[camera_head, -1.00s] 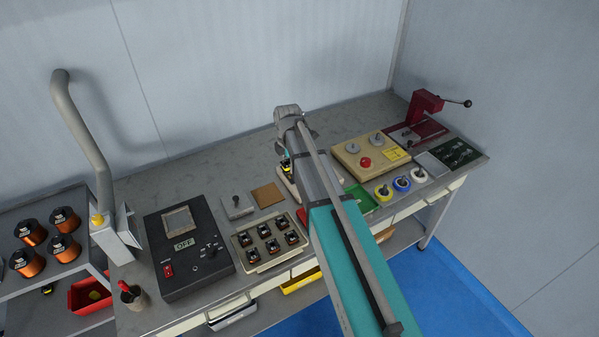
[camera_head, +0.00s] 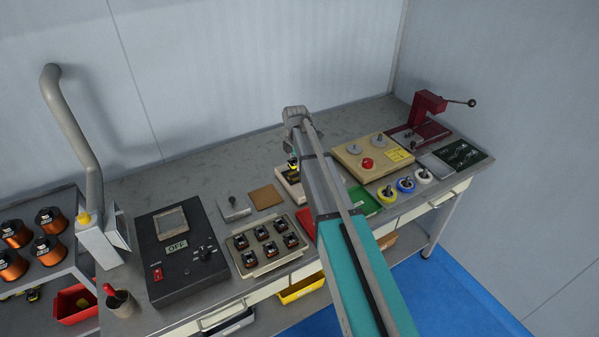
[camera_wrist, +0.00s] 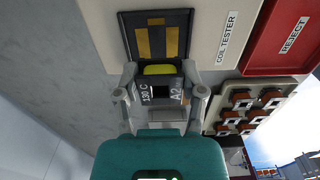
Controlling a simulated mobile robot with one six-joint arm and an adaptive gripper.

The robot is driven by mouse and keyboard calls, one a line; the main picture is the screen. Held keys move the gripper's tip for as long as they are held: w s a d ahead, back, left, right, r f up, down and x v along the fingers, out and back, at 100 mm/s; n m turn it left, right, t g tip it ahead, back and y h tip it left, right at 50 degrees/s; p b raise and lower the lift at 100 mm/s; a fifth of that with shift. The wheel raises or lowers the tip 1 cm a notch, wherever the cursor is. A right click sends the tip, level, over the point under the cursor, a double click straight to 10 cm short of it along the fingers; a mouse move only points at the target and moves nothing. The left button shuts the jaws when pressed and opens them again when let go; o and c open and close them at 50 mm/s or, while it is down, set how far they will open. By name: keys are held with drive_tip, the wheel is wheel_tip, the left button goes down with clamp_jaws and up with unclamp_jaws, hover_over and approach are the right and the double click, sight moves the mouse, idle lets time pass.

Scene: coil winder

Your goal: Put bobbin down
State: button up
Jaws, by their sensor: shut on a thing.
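My gripper (camera_wrist: 163,94) is shut on a dark bobbin (camera_wrist: 161,92) with white lettering "130 C" and "A2" and a yellow band at its far end. The white coil tester (camera_wrist: 212,35) shows in the wrist view, with a black recess holding gold pads (camera_wrist: 158,38) just beyond the bobbin. I cannot tell whether the bobbin touches the tester. In the head view the gripper (camera_head: 293,164) is largely hidden by my arm, above the tester (camera_head: 290,186).
A red reject tray (camera_wrist: 287,38) adjoins the tester. A holder (camera_head: 265,252) with several bobbins stands at its left front. The rear bench is clear.

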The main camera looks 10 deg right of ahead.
sight(297, 174)
idle(0.3)
drive_tip(key=shift+w+d+f+b, duration=0.15)
drive_tip(key=shift+w+f+b, duration=0.2)
drive_tip(key=shift+f+b, duration=1.65)
drive_tip(key=shift+f, duration=0.1)
drive_tip(key=o, duration=1.1)
drive_tip(key=shift+c, duration=0.2)
wheel_tip(297, 174, up, 12)
drive_tip(key=p, duration=1.2)
